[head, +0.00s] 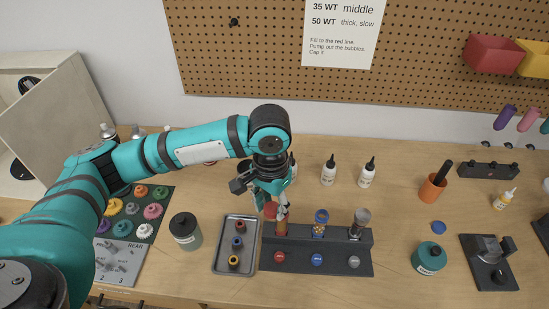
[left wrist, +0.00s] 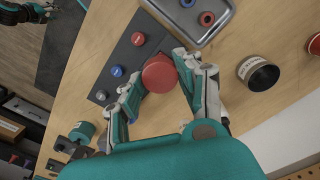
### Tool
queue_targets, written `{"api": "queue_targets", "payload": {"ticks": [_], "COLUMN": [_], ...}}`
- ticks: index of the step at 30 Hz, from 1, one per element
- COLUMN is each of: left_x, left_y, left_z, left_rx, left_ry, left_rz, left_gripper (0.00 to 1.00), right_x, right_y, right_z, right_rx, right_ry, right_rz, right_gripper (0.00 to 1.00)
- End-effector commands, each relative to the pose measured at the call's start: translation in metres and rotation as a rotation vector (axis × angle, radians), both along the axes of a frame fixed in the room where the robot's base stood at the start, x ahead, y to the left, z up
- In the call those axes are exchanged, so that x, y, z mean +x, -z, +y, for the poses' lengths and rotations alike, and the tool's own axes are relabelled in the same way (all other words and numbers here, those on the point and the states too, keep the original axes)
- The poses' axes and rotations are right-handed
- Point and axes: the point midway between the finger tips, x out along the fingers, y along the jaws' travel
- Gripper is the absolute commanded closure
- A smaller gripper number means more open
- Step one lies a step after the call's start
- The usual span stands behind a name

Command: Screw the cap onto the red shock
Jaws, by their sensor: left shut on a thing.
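My left gripper (head: 271,208) is shut on a plain red round cap (left wrist: 159,74), which sits between its fingertips in the left wrist view. The cap is above the left end of the dark stand (head: 303,268). The red shock (head: 281,228) stands upright there, just under the fingers. In the left wrist view the cap and fingers hide the shock, so I cannot tell whether the cap touches it. What looks like my right gripper (left wrist: 30,13) shows at the top left corner of the left wrist view, far from the stand; its jaws are unclear.
The blue shock (head: 321,222) and the grey shock (head: 360,222) stand close by on the right. Red, blue and grey discs line the stand's front. A metal tray (head: 219,263) with rings is to the left. White bottles (head: 328,172) stand behind. Table front is clear.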

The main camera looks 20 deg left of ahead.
Motion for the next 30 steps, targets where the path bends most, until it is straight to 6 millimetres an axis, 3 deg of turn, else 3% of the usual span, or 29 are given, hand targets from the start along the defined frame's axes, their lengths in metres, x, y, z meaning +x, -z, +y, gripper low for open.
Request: {"api": "queue_targets", "payload": {"ticks": [1,6,20,27,30], "left_x": [0.007,0.021,0.025,0.025,0.025], "left_y": [-0.024,-0.037,-0.035,-0.039,-0.022], "left_z": [-0.006,-0.016,-0.019,-0.018,-0.019], "left_rx": [0.000,0.010,0.013,0.014,0.013], "left_ry": [0.040,0.145,0.178,0.178,0.178], "left_rz": [0.000,-0.003,-0.007,-0.004,-0.004], "left_gripper": [0.77,0.77,0.77,0.77,0.77], "right_x": [0.000,0.001,0.002,0.002,0.003], "right_y": [-0.029,-0.053,-0.055,-0.072,-0.063], "right_z": [-0.007,-0.010,-0.008,-0.002,-0.002], "right_rx": [-0.008,-0.013,-0.010,-0.003,-0.003], "right_ry": [0.002,0.003,-0.004,-0.004,-0.004], "right_rz": [-0.001,-0.001,-0.003,-0.003,-0.004], "right_gripper": [0.60,0.60,0.60,0.60,0.60]}}
